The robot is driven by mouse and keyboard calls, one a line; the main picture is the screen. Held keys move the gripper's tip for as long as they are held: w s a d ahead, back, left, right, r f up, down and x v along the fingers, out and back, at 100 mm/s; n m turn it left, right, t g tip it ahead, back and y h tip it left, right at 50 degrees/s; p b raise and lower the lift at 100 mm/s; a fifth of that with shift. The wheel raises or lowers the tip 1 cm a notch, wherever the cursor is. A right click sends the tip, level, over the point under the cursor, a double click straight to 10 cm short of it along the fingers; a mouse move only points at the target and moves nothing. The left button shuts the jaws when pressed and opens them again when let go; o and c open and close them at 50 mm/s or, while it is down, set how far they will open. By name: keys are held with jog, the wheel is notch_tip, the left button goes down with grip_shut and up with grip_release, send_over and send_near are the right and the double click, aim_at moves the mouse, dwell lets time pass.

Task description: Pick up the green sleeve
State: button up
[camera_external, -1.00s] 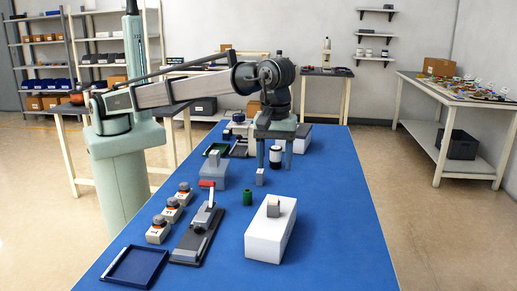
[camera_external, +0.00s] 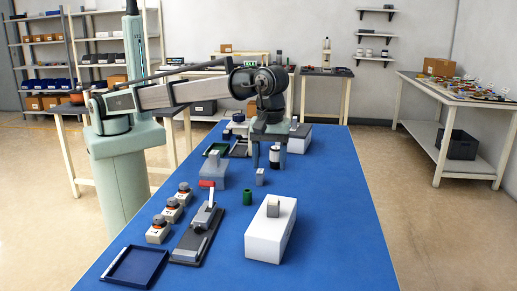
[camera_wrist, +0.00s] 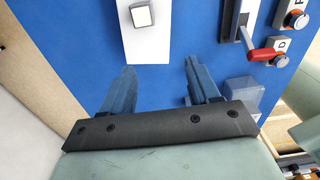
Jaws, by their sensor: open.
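The green sleeve (camera_external: 247,197) is a small green cylinder standing upright on the blue table, between the lever fixture and the white block. My gripper (camera_external: 269,160) is open and empty, with its fingers pointing down, above and farther back along the table than the sleeve. In the wrist view my gripper (camera_wrist: 163,85) shows two blue-grey fingers wide apart with nothing between them but blue table and part of the white block. I cannot make out the sleeve in the wrist view.
The white block (camera_external: 270,237) with a grey cube on top stands right of the sleeve. The lever fixture (camera_external: 192,243), its red handle (camera_wrist: 265,55), button boxes (camera_external: 158,230) and a blue tray (camera_external: 135,267) are left.

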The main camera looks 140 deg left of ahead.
jog(key=s+f, duration=0.3)
jog(key=s, duration=0.4)
jog(key=m+y, duration=0.2)
jog(key=m, duration=0.9)
send_near(247, 190)
jog(key=shift+m+t, duration=0.3)
jog(key=f, duration=0.3)
jog(key=a+f, duration=0.1)
jog(key=f, duration=0.1)
jog(key=shift+w+a+f, duration=0.1)
jog(key=shift+w+f, duration=0.25)
jog(key=shift+s+f, duration=0.15)
jog(key=shift+f, duration=0.5)
jog(key=f, duration=0.4)
jog(key=shift+s+a, duration=0.2)
jog(key=shift+a, duration=0.05)
jog(key=c, duration=1.1)
